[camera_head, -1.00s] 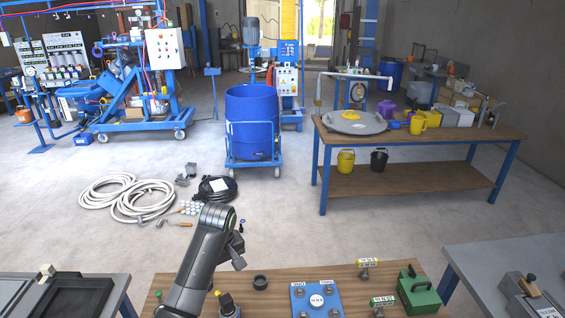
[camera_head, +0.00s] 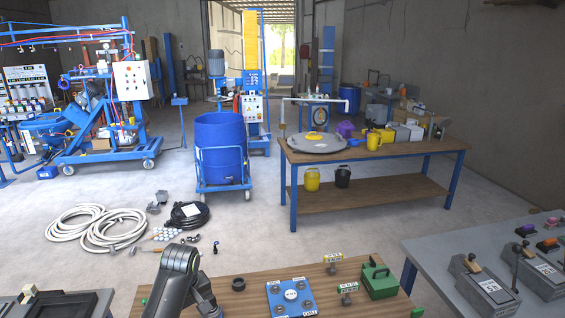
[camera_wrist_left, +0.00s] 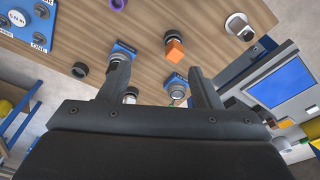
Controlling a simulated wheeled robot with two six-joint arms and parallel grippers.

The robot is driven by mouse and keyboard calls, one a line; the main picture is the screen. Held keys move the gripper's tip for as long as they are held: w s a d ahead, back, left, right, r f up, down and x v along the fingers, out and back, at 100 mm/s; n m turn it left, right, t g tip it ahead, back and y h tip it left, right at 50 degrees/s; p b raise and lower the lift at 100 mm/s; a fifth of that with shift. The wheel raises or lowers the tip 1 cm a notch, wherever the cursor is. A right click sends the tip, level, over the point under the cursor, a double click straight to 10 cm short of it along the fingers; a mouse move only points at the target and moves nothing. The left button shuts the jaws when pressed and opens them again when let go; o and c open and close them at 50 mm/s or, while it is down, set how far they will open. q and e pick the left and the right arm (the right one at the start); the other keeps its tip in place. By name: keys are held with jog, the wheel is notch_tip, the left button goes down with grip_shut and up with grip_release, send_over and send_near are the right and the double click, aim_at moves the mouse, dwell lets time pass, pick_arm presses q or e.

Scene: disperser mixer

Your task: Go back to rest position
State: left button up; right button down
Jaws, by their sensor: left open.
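My left arm (camera_head: 177,272) rises from the bottom edge of the head view, bent at a dark joint over the front wooden table (camera_head: 255,283). Its gripper is hard to make out there. In the left wrist view my left gripper (camera_wrist_left: 162,72) is open, its two dark fingers wide apart, with nothing held. My right gripper is not in view.
A blue plate with knobs (camera_head: 292,298) and a green box (camera_head: 378,281) stand on the front table. A grey table (camera_head: 450,245) is at right. A blue drum (camera_head: 220,150), coiled white hose (camera_head: 95,228) and workbench (camera_head: 375,150) stand beyond.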

pick_arm(q)
jog(key=s+a+f+m+t, duration=0.15)
jog(key=s+f, duration=0.25)
jog(key=s, duration=0.4)
jog(key=s+a+f+m+g, duration=0.1)
jog(key=s+a+f+m, duration=0.15)
jog(key=s+f, duration=0.35)
jog(key=s+a+r+m+t, duration=0.1)
jog(key=s+a+r+m, duration=0.15)
jog(key=s, duration=0.75)
jog(key=s+a+r+m+t, duration=0.1)
jog(key=s+r, duration=0.2)
jog(key=s, duration=0.8)
notch_tip(320, 180, down, 32)
jog(key=a+f+g+b, duration=0.1)
jog(key=a+g+b, duration=0.1)
jog(key=b, duration=0.6)
jog(key=s+d+f+b, duration=0.1)
jog(key=s+f+b, duration=0.2)
jog(key=s+f, duration=0.4)
jog(key=s+d+f+b, duration=0.1)
jog(key=s+f+b, duration=0.2)
jog(key=s+f, duration=0.5)
notch_tip(320, 180, down, 7)
jog(key=shift+s+f+g, duration=0.2)
jog(key=shift+g, duration=0.15)
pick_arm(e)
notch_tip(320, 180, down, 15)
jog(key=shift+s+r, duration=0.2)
